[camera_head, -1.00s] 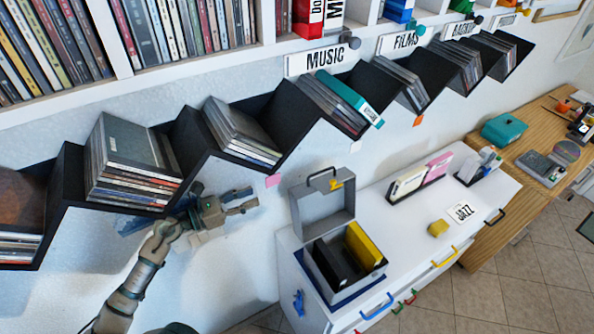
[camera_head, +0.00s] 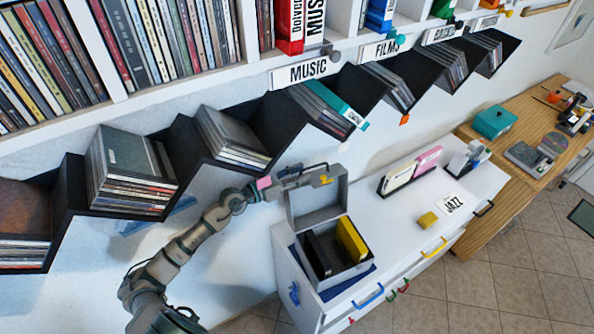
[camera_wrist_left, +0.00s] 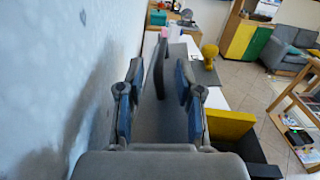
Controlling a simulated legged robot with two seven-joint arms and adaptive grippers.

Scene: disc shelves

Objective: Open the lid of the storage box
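The grey storage box (camera_head: 352,270) stands on the white cabinet. Its lid (camera_head: 318,203) stands upright at the box's back, so the box is open. Black folders (camera_head: 318,258) and a yellow folder (camera_head: 351,240) show inside. My left gripper (camera_head: 324,177) is at the lid's top edge and covers its handle in the head view. In the left wrist view, the dark handle (camera_wrist_left: 158,72) stands between the two spread fingers, with a gap on each side. The yellow latch (camera_wrist_left: 209,53) is right of them. My right gripper is not in view.
Black zigzag shelves (camera_head: 185,140) with discs run along the wall above my left arm. On the cabinet top are a JAZZ card (camera_head: 451,204), a yellow block (camera_head: 428,219) and a disc holder (camera_head: 410,172). The cabinet top right of the box is mostly clear.

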